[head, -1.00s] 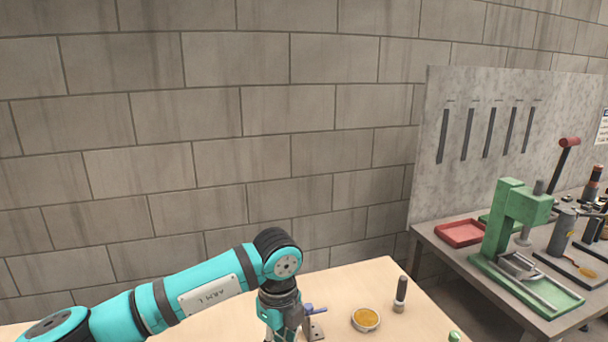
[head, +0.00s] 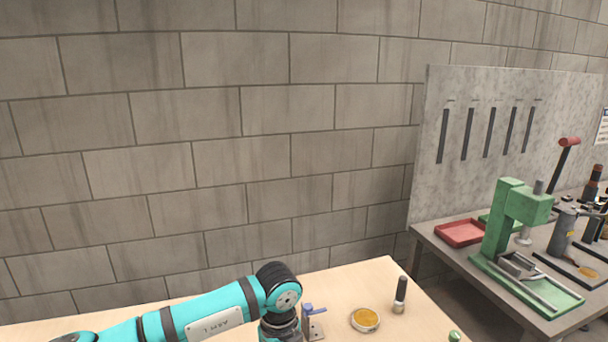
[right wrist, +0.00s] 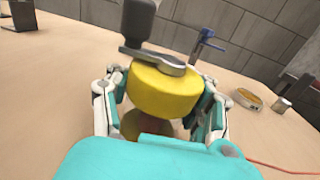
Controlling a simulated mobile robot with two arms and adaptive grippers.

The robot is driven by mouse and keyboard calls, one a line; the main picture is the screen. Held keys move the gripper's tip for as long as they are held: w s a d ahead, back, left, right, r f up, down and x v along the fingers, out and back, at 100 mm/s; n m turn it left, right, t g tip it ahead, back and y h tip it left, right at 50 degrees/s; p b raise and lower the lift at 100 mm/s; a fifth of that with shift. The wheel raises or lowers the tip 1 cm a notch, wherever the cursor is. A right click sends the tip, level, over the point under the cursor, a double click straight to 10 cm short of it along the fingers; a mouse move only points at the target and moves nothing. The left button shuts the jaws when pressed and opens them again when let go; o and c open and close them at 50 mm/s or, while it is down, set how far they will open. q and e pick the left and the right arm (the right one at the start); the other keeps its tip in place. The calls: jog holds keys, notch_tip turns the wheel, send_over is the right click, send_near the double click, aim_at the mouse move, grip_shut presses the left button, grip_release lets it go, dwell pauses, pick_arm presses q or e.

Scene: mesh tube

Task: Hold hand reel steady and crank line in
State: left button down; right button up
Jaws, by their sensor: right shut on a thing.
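In the right wrist view, the hand reel shows as a thick yellow round body (right wrist: 163,91) with a dark grey crank arm and upright knob (right wrist: 138,22) on its top. My right gripper (right wrist: 162,84) has a finger on each side of the yellow body and is shut on it. A brownish round part (right wrist: 146,124) shows below it, partly hidden by my gripper. An orange line (right wrist: 285,168) lies on the table at the lower right. In the head view, my left arm reaches in from the left; its gripper is cut off by the bottom edge. The reel is outside that view.
A blue-handled clamp (head: 313,318), a dish with orange-yellow contents (head: 366,319) and a dark-topped small cylinder (head: 401,294) stand on the pale wooden table (head: 375,277). A grey bench at right holds a green press (head: 505,230) and a red tray (head: 460,232). A block wall closes the back.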

pick_arm(q)
jog(key=shift+s+d, duration=0.25)
jog(key=shift+d, duration=0.4)
dwell(0.6)
jog(key=shift+w+d, duration=0.1)
jog(key=shift+w, duration=0.3)
jog(key=shift+w+d, duration=0.75)
jog(key=shift+w, duration=0.05)
jog(key=shift+w+d, duration=0.1)
jog(key=shift+d, duration=0.15)
dwell(0.4)
jog(key=shift+w+a, duration=0.1)
jog(key=shift+w, duration=0.05)
jog(key=shift+w+a+r, duration=0.1)
jog(key=shift+w, duration=0.15)
notch_tip(320, 180, up, 6)
jog(key=shift+s+f, duration=0.1)
dwell(0.6)
